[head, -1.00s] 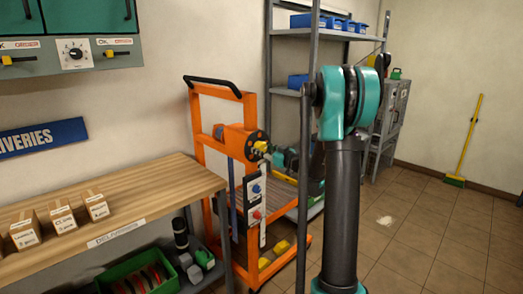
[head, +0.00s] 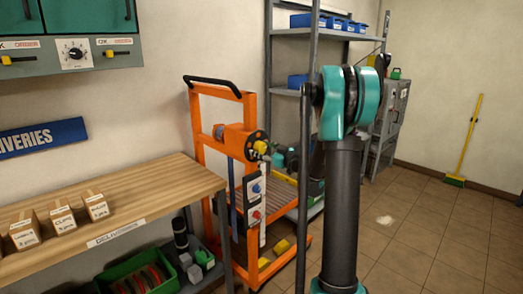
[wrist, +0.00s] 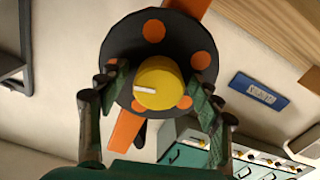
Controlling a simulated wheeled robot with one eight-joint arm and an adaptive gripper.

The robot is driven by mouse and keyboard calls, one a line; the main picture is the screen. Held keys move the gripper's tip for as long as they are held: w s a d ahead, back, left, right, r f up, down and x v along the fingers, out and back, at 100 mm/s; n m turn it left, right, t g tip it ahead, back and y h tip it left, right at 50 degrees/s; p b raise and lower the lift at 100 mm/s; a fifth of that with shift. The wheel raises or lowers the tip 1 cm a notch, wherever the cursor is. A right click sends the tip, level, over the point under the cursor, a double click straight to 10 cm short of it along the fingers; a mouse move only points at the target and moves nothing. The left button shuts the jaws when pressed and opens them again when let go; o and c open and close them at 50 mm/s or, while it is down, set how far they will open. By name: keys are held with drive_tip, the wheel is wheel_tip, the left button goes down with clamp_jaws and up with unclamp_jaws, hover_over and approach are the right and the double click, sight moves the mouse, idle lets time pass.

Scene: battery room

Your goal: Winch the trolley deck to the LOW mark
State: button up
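The orange trolley (head: 248,104) stands beyond the bench end. Its winch has a black disc (head: 251,146) with a yellow knob (head: 261,147). In the wrist view, the disc (wrist: 120,50) has orange spots, and the yellow knob (wrist: 157,84) with a white line faces me. My gripper (wrist: 158,98) is open, one finger on each side of the knob; I cannot tell whether they touch it. The slatted deck (head: 283,196) is partly hidden. A white upright strip (head: 262,228) carries a blue marker (head: 256,189) and a red marker (head: 257,215); their labels are too small to read.
A wooden bench (head: 150,195) with small cartons (head: 62,219) stands at left, a green crate (head: 140,275) below. Grey shelving (head: 300,33) is behind the trolley. A yellow broom (head: 467,135) leans on the right wall.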

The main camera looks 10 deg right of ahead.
drive_tip(key=v, duration=1.2)
idle(0.3)
drive_tip(key=s+d+m, duration=0.2)
drive_tip(key=m, duration=1.6)
drive_tip(key=s+d+m, duration=0.1)
drive_tip(key=s+m, duration=0.1)
drive_tip(key=m, duration=1.6)
drive_tip(key=x, duration=1.7)
